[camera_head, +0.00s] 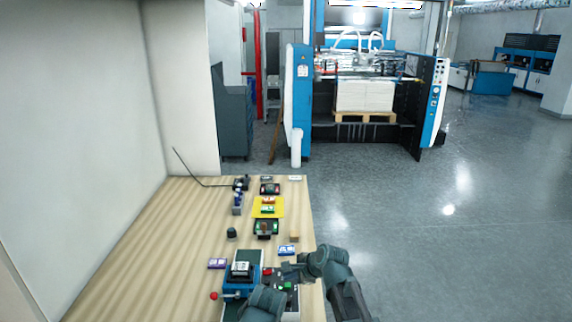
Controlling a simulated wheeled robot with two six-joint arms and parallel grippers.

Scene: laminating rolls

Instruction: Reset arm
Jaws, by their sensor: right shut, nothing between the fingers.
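My right arm reaches in at the lower right, over the right edge of the wooden table. Its dark gripper (289,271) points left and is shut and empty, close above the devices at the table's near end. A blue device with a red-knobbed lever (235,287) stands just left of it. A panel with small red and green parts lies below the gripper, partly covered by it. Another grey-green rounded arm part of mine shows at the bottom edge. My left gripper cannot be made out.
A blue laminating machine (301,85) with a pallet of white paper (365,96) stands beyond.

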